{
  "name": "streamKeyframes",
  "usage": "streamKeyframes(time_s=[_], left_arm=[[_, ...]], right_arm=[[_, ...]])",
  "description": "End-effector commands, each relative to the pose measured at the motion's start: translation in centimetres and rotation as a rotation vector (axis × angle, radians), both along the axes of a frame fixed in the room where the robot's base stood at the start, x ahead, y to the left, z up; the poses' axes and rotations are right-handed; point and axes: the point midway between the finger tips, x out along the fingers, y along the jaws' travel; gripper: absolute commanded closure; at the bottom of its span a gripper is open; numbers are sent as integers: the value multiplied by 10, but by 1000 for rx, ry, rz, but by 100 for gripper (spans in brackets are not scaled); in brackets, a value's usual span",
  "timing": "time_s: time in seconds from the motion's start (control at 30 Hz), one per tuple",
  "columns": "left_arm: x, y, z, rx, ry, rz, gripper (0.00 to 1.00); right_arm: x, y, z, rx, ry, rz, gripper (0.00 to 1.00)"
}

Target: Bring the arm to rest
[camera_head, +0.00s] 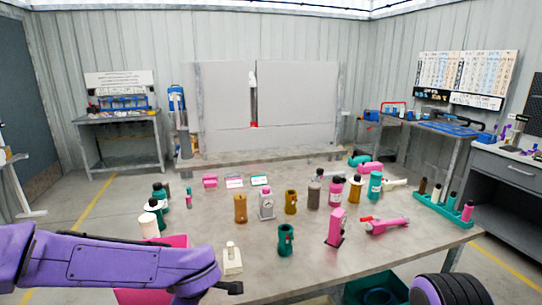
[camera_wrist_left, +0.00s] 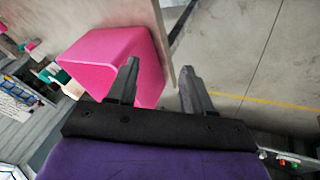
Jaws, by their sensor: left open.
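My left arm is purple and crosses the lower left of the head view, over the near left part of the table (camera_head: 330,262). The left gripper (camera_head: 236,288) is at its end, black and only partly visible there. In the left wrist view the left gripper (camera_wrist_left: 160,72) has its two dark fingers apart with nothing held between them. A pink bin (camera_wrist_left: 95,62) lies just beyond and beside the fingers in that view; I cannot tell whether they touch. In the head view the pink bin (camera_head: 135,297) is mostly hidden behind my arm. My right gripper is not in view.
A cream block-like part (camera_head: 232,260) stands close to the left gripper. Several bottles and pump parts stand mid-table, including a teal cylinder (camera_head: 286,242) and a pink gauge-like part (camera_head: 336,228). A teal rack (camera_head: 440,208) is at right. The table's front centre is bare.

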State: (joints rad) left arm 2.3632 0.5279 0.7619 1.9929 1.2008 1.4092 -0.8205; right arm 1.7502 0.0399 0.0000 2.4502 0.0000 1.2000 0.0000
Motion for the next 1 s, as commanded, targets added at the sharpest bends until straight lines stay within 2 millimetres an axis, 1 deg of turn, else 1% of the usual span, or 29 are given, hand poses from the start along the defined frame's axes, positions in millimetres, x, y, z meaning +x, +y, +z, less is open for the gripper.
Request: streamKeyframes(time_s=[0.03, 0.07, 0.13, 0.17, 0.2, 0.27, 0.3, 0.37, 0.4, 0.43, 0.5, 0.6, 0.63, 1.0], left_arm=[[-2, 8, -22, 51, -33, -5, 49], [-4, 14, -36, 80, -59, -13, 49], [-13, 26, -74, 146, -112, -57, 49], [-20, 31, -94, 171, -129, -91, 49], [-37, 38, -124, 200, -137, -156, 49], [-71, 48, -167, 219, -121, -272, 49], [-97, 53, -192, 221, -92, -355, 49], [-140, 63, -222, 217, -23, -471, 49], [-169, 71, -238, 214, 32, -544, 49], [-189, 77, -247, 215, 77, -596, 49], [-231, 91, -262, 228, 179, -701, 49], [-271, 112, -272, 257, 288, -758, 49], [-278, 116, -275, 264, 310, -767, 49], [-278, 116, -275, 264, 310, -767, 49]], right_arm=[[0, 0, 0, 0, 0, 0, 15], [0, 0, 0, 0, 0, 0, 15], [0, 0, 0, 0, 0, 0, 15], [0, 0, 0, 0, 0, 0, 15], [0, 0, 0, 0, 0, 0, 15], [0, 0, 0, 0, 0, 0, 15], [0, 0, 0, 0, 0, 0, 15], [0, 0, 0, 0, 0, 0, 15], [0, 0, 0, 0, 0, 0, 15], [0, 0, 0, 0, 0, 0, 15], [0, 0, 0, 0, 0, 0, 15], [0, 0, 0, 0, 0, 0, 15], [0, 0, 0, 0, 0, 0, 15], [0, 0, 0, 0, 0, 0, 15]])
